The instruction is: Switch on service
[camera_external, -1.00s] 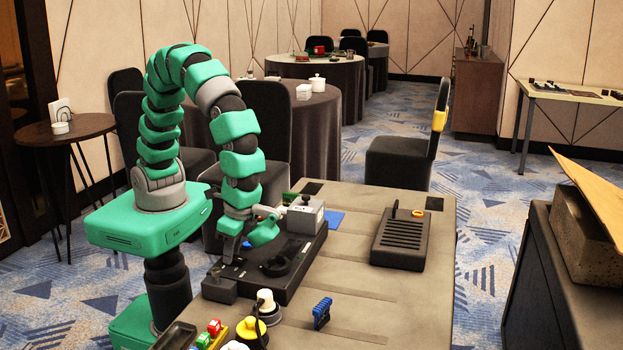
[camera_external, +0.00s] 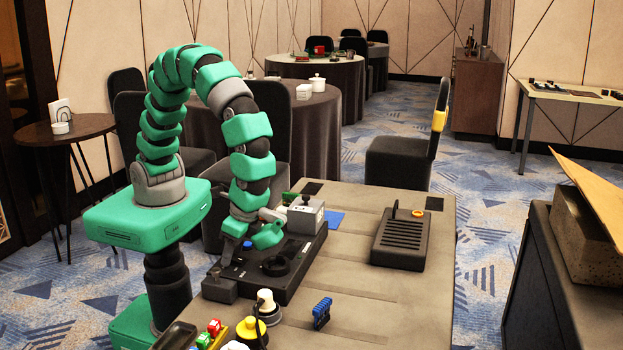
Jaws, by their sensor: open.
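A long black panel (camera_external: 298,271) lies along the left side of the grey table, with a round dark recess or ring (camera_external: 277,264) in its top. A small blue spot (camera_external: 247,245), perhaps a button, shows on it by my gripper. My gripper (camera_external: 248,247) hangs low over the panel's far left part, pointing down. It is open, with one jaw on each side of the blue spot, and looks empty. I cannot tell whether it touches the panel. No label reading "service" is legible, so I cannot tell which control it is.
A grey box (camera_external: 305,217) stands at the panel's far end, close to my gripper. A black slatted device (camera_external: 401,240) stands to the right. A yellow-based knob (camera_external: 251,331), a blue clip-like piece (camera_external: 322,313) and coloured blocks (camera_external: 209,334) lie nearer. The table's middle is clear.

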